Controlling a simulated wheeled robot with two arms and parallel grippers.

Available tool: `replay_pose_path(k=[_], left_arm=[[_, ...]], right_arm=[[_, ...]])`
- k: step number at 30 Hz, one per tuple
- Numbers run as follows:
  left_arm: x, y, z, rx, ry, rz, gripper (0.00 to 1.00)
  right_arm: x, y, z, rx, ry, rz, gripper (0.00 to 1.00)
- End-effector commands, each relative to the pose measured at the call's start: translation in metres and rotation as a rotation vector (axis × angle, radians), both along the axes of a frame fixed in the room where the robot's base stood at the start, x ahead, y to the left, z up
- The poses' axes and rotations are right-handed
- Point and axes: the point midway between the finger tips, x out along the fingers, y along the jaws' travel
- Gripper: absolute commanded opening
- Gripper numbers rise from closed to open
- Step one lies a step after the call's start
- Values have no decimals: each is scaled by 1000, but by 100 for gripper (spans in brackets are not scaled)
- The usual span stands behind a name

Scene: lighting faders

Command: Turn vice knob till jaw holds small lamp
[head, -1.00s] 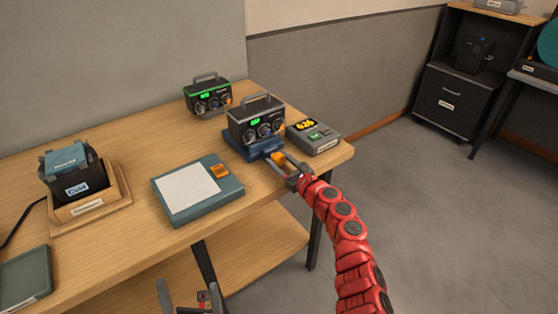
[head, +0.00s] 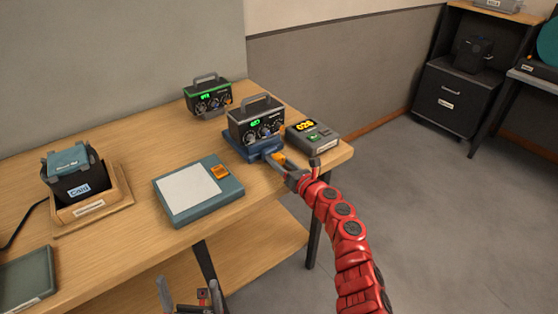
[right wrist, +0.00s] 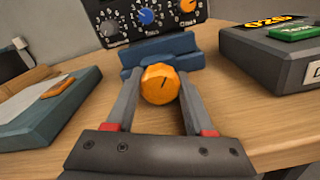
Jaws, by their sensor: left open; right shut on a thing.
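A blue vice (head: 238,148) stands near the right end of the table with a black box (head: 250,127) seated in it. The box has a handle, a green display and dials. I cannot make out a lamp by shape. The vice's orange knob (right wrist: 160,84) faces me, with a dark pointer line. My right gripper (right wrist: 158,82) is shut on this knob, one finger on each side; in the head view it (head: 279,163) hides most of the knob. My left gripper (head: 190,292) is open and empty at the bottom edge, in front of the table.
A grey readout box (head: 313,136) with yellow digits sits right of the vice. A similar black box (head: 207,97) stands behind. A teal pad (head: 180,206) with an orange button lies to the left. A wooden holder (head: 92,209) with a dark block is further left.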

Motion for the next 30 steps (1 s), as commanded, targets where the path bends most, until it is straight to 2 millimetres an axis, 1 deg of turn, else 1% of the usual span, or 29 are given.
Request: replay_pose_path(k=[11, 12, 16, 25, 30], left_arm=[[0, 0, 0, 0, 0, 0, 100], [0, 0, 0, 0, 0, 0, 100], [0, 0, 0, 0, 0, 0, 100], [0, 0, 0, 0, 0, 0, 100], [0, 0, 0, 0, 0, 0, 100]], right_arm=[[0, 0, -2, 1, 6, 0, 0], [0, 0, -2, 0, 5, 0, 60], [0, 0, -2, 1, 3, 1, 83], [0, 0, -1, 2, 3, 0, 83], [-7, -7, -2, -3, 1, -2, 83]])
